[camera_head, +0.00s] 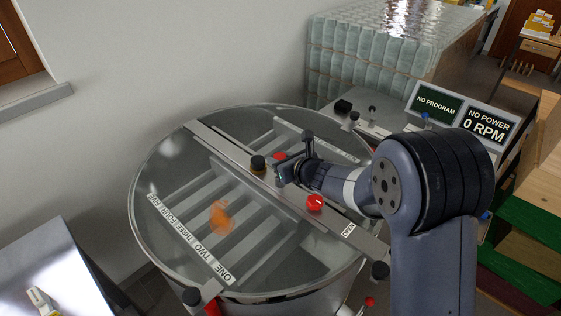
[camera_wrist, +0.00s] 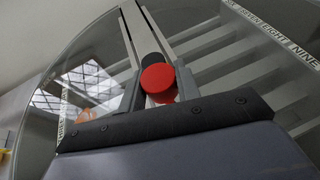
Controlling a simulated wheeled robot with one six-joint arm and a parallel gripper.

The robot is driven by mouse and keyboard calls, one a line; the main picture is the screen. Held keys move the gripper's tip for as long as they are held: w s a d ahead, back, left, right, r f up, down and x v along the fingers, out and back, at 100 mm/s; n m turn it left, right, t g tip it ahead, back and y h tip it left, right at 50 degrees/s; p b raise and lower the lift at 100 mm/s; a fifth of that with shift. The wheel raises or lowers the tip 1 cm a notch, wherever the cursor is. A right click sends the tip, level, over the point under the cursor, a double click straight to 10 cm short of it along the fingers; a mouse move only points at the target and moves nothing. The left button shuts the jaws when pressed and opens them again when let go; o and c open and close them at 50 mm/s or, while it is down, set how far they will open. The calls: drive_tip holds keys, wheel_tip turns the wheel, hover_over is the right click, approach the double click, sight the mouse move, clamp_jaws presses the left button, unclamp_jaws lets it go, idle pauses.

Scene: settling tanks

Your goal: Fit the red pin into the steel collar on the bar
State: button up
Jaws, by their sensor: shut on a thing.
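The red pin shows in the wrist view as a round red head (camera_wrist: 158,77) between the two grey fingers of my gripper (camera_wrist: 157,90), which is shut on it. In the head view, a bit of red (camera_head: 279,156) shows beside my gripper (camera_head: 282,172), over the steel bar (camera_head: 213,139) across the round tank. The bar also shows in the wrist view (camera_wrist: 133,28). A dark round part (camera_wrist: 151,59) lies just beyond the red head. I cannot make out the steel collar; the pin's lower end is hidden, so I cannot tell whether they touch.
A black-topped knob (camera_head: 258,163) stands on the bar left of my gripper, and a red knob (camera_head: 315,202) lies nearer. An orange blob (camera_head: 221,217) is in the glass-topped tank (camera_head: 150,180). Signs (camera_head: 436,104) and a post stand at right; a metal table (camera_head: 45,270) is lower left.

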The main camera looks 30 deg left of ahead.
drive_tip(key=shift+f, duration=0.3)
drive_tip(key=shift+f+b, duration=0.35)
drive_tip(key=shift+b, duration=0.1)
drive_tip(key=shift+f+b, duration=0.3)
drive_tip(key=shift+b, duration=0.15)
drive_tip(key=o, duration=1)
drive_tip(key=shift+c, duration=0.2)
drive_tip(key=shift+r, duration=0.2)
drive_tip(key=shift+r+p, duration=0.55)
drive_tip(key=shift+p, duration=0.45)
drive_tip(key=b+v, duration=0.2)
drive_tip(key=v, duration=1)
